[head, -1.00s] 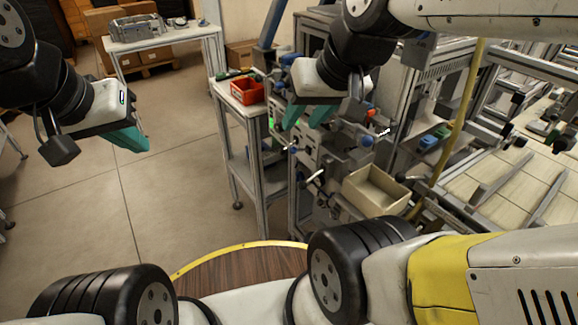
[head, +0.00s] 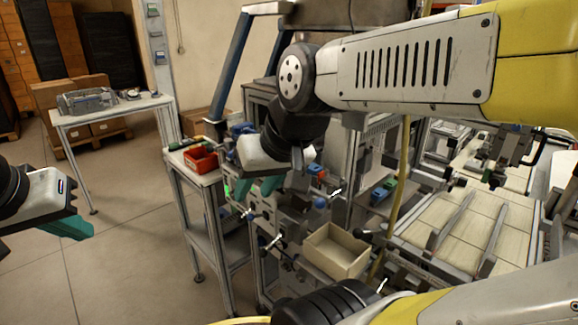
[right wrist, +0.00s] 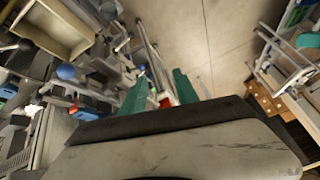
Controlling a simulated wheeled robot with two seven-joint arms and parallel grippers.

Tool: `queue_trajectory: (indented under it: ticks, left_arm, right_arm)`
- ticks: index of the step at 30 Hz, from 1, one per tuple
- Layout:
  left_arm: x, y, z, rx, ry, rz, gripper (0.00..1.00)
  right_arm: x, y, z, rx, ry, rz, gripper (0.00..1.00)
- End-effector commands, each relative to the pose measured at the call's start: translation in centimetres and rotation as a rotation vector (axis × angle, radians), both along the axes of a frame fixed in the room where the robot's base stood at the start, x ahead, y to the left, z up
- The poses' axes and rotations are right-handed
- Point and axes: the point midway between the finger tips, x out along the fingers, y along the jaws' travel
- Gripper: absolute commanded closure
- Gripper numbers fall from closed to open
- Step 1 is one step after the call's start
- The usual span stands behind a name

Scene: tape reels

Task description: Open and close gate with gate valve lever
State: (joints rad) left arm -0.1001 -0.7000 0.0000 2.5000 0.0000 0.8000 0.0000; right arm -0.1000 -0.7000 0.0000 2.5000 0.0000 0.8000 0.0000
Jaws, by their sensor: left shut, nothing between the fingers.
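The machine with the valve levers (head: 275,242) stands in the middle of the head view. Several short levers with dark or blue knobs stick out of its front; I cannot tell which one is the gate valve lever. My right gripper (head: 260,188), with teal fingers, hangs over the machine's upper left part, above the levers. Its fingers are apart with nothing between them; they also show apart in the right wrist view (right wrist: 160,90). The gate itself cannot be made out. My left gripper (head: 68,228) is shut and empty over open floor at the far left.
A red bin (head: 200,158) stands on a narrow cart (head: 205,178) left of the machine. A beige open box (head: 337,250) sits at its front right. A side table (head: 110,112) is further back. The floor at left is clear.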

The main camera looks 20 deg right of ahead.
Motion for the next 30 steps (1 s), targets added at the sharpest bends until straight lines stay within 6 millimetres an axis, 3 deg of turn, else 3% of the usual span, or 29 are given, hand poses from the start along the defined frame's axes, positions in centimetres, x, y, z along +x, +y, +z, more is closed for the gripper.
queue_trajectory:
  ticks: [8, 12, 14, 30]
  left_arm:
    - [0.0, 0.0, 0.0, 0.000, 0.000, 0.000, 1.00]
    - [0.0, 0.0, 0.0, 0.000, 0.000, 0.000, 1.00]
    - [0.0, 0.0, 0.0, 0.000, 0.000, 0.000, 1.00]
    - [0.0, 0.0, 0.0, 0.000, 0.000, 0.000, 1.00]
  right_arm:
    - [0.0, 0.0, 0.0, 0.000, 0.000, 0.000, 0.64]
    - [0.2, 0.1, -0.2, -0.005, 0.013, 0.002, 0.91]
    - [0.4, 0.1, -0.4, -0.012, 0.033, 0.006, 1.00]
    - [5.6, 1.4, -7.1, -0.327, 0.460, 0.038, 1.00]
